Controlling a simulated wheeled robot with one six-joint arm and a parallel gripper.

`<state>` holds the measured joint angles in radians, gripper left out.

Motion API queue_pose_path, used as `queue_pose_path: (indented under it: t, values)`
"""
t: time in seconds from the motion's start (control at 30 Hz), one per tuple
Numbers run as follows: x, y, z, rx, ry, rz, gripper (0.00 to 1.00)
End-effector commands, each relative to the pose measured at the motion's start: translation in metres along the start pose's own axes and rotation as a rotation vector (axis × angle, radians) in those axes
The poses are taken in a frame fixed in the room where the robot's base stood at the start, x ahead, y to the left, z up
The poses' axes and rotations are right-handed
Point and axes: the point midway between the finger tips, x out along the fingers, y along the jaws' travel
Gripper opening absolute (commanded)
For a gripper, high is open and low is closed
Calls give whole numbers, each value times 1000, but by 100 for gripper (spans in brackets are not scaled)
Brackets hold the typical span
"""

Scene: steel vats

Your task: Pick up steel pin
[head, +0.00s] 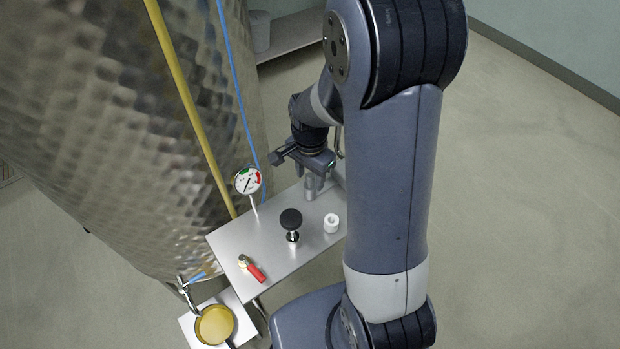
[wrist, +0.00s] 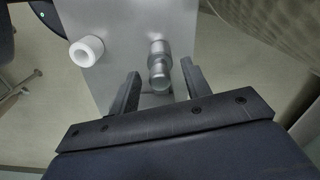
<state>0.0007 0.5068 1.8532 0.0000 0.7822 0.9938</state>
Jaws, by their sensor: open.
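The steel pin (head: 310,188) stands upright near the far edge of the small steel shelf. In the wrist view the pin (wrist: 158,67) is a shiny grey cylinder with a rounded end. My gripper (wrist: 160,72) is open, with one finger on each side of the pin's line. Gaps show between the pin and both fingers, and nothing is held. In the head view my gripper (head: 316,163) is at the pin's top and partly hides it.
A large steel vat (head: 120,130) stands at left. A yellow round pan (head: 214,324) is below the shelf.

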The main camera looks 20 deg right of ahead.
Motion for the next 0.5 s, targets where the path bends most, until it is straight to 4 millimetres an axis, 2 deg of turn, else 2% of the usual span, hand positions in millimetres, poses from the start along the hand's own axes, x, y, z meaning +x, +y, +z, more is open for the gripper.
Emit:
queue_pose_path:
  t: [0.1, 0.33, 0.5]
  values:
    - [7, 0, 0, 0, 0, 0, 46]
    - [7, 0, 0, 1, 0, -1, 45]
    - [7, 0, 0, 0, 0, -1, 31]
